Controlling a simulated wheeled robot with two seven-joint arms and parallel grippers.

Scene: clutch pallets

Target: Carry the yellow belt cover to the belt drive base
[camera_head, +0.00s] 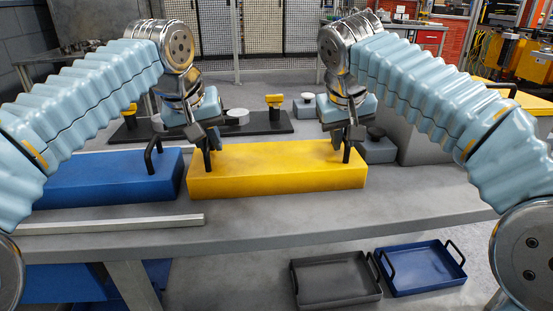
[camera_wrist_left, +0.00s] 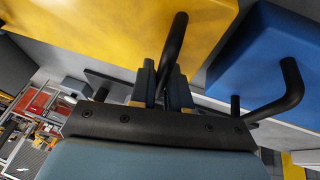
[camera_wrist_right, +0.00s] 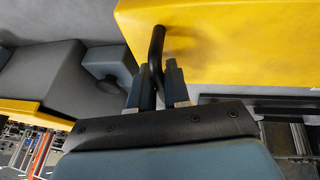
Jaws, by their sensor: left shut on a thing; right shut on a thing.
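The yellow belt cover (camera_head: 275,178) is a long box with a black handle near each end, level at the middle of the grey table in the head view. My left gripper (camera_head: 207,142) is shut on its left handle (camera_wrist_left: 174,45). My right gripper (camera_head: 347,140) is shut on its right handle (camera_wrist_right: 157,45). I cannot tell whether the cover touches the table. The belt drive base (camera_head: 276,128) appears to be the black plate behind it, with grey discs and yellow-topped posts; the cover and my grippers hide part of it.
A blue box (camera_head: 105,180) with black handles lies close to the cover's left. A grey block (camera_head: 378,152) stands behind its right end. A pale bar (camera_head: 110,224) lies along the front left. The table's front right is clear. Dark (camera_head: 335,294) and blue (camera_head: 428,283) trays sit below.

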